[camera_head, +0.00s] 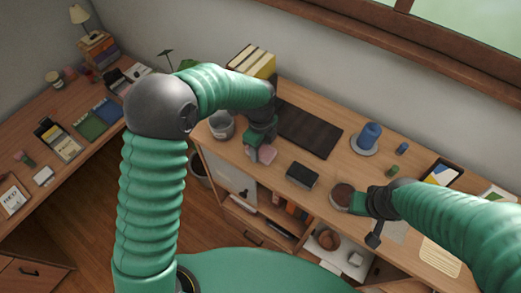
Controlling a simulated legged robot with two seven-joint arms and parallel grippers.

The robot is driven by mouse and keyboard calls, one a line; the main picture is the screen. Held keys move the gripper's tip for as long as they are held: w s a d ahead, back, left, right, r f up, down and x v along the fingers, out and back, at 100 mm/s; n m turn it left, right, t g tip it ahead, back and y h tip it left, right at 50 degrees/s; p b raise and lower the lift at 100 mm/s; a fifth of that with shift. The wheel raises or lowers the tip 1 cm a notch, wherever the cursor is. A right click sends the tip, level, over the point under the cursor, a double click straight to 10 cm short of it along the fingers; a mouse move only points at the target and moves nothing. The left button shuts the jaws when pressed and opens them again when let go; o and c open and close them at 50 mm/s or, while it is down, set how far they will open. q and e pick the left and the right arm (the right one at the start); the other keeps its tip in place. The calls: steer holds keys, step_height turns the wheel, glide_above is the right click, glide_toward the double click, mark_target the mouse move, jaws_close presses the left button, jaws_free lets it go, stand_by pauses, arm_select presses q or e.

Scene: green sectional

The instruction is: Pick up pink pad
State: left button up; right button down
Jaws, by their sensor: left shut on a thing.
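The pink pad (266,153) is at the front left of the wooden desk, below my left gripper (256,146). My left gripper points down and is shut on the pad; its fingers hide part of it. I cannot tell whether the pad is clear of the desk top. My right gripper (360,204) is over the desk's front edge, beside a round dark-brown item (342,194). Whether its fingers are open or shut does not show clearly.
A dark mat (308,128) lies behind the pad, with a grey cup (221,125) to its left. A black box (302,175) is to the right. A blue item on a saucer (364,148) stands farther back. Open shelves are below the desk.

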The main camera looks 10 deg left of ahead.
arm_select(q)
steer(key=shift+w+a+r+p, duration=0.1)
steer(key=shift+r+p, duration=1.55)
steer(key=shift+r, duration=0.1)
steer(key=shift+s+r, duration=0.25)
steer(key=s+r+p, duration=0.1)
steer(key=s+p, duration=0.1)
steer(key=s, duration=1.3)
steer(key=shift+s+a+p, duration=0.3)
steer(key=shift+a+p, duration=0.1)
steer(key=o, duration=0.9)
steer(key=c, duration=0.6)
